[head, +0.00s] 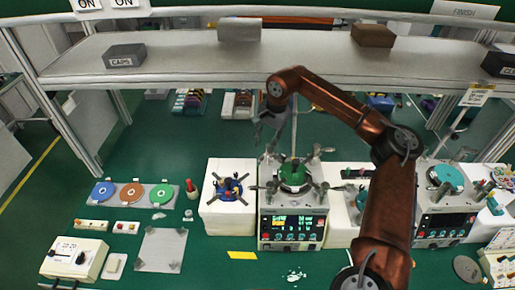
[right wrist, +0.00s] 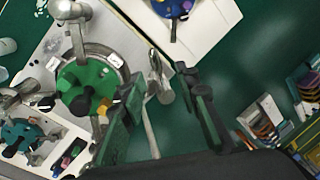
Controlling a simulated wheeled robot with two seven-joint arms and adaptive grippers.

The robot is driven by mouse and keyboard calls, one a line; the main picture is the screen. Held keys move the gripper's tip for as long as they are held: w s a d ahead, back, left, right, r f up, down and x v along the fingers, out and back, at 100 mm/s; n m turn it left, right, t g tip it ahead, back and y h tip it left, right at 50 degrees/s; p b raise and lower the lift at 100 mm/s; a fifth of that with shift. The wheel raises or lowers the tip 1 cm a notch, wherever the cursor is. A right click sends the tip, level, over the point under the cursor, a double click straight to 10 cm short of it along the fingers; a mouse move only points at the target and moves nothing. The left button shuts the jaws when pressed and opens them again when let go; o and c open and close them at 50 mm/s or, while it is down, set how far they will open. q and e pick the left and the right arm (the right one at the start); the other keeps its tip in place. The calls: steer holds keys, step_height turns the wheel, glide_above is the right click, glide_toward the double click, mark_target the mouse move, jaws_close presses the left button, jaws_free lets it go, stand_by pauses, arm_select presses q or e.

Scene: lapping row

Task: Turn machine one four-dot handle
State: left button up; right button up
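A lapping machine (head: 291,228) with a lit display stands at the middle of the bench, a green disc (head: 293,174) on top. Several grey handles stick out around the disc, one at its right (head: 322,187). The disc also shows in the right wrist view (right wrist: 86,85). I cannot read dots on any handle or tell which machine is numbered one. My right gripper (head: 266,134) is above the machine's back left. In the right wrist view its fingers (right wrist: 163,118) are apart, with a metal handle (right wrist: 157,80) showing between or just beyond them; contact is unclear. My left gripper is out of view.
A second machine (head: 443,220) with a teal disc stands at the right. A white block with a blue part (head: 229,215) is left of the middle machine. Colored discs on a plate (head: 131,194) lie farther left. A long shelf (head: 300,52) spans behind, above the bench.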

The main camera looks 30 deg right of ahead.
mark_target(263, 156)
steer(key=f, duration=0.5)
steer(key=shift+w, duration=0.2)
steer(key=shift+s+a+f+p, duration=0.1)
steer(key=shift+s+f+p, duration=0.15)
steer(key=shift+f, duration=0.25)
steer(key=shift+w+f, duration=0.1)
steer(key=shift+w, duration=0.2)
steer(key=shift+c, duration=0.6)
steer(key=shift+s, duration=0.15)
steer(key=c, duration=0.5)
jaws_close()
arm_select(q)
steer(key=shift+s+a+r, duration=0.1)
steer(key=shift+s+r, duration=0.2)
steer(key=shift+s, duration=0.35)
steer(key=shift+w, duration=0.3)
